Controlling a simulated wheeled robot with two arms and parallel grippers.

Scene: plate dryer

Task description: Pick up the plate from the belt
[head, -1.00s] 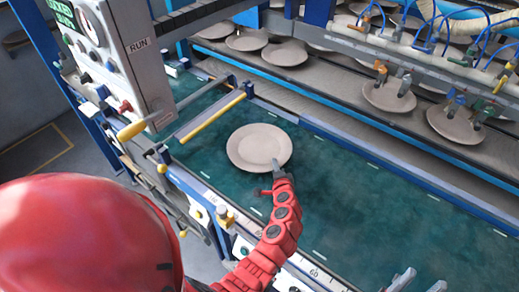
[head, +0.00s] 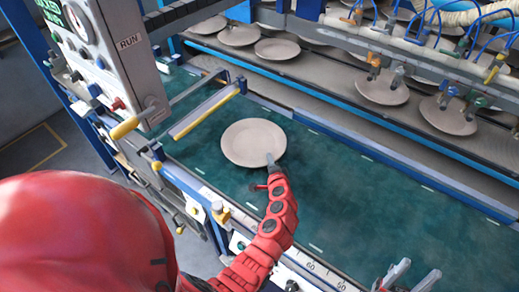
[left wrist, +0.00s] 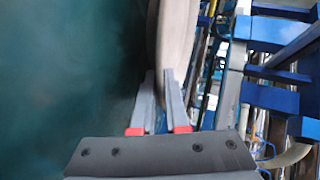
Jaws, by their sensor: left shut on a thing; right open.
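A round beige plate (head: 250,140) is over the green belt (head: 340,200), near the belt's left end in the head view. My left gripper (head: 270,161) is at the plate's near right edge and shut on its rim. In the left wrist view the plate (left wrist: 176,30) shows edge-on, with its rim between the two fingers (left wrist: 157,88). I cannot tell whether the plate touches the belt or is slightly above it. My right gripper (head: 408,276) is at the bottom right of the head view, open and empty.
A control box marked RUN (head: 115,40) and a yellow-handled bar (head: 207,115) stand left of the plate. Several other plates lie on the dryer behind a blue rail (head: 300,118), some under hose-fed nozzles. The belt right of the plate is clear.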

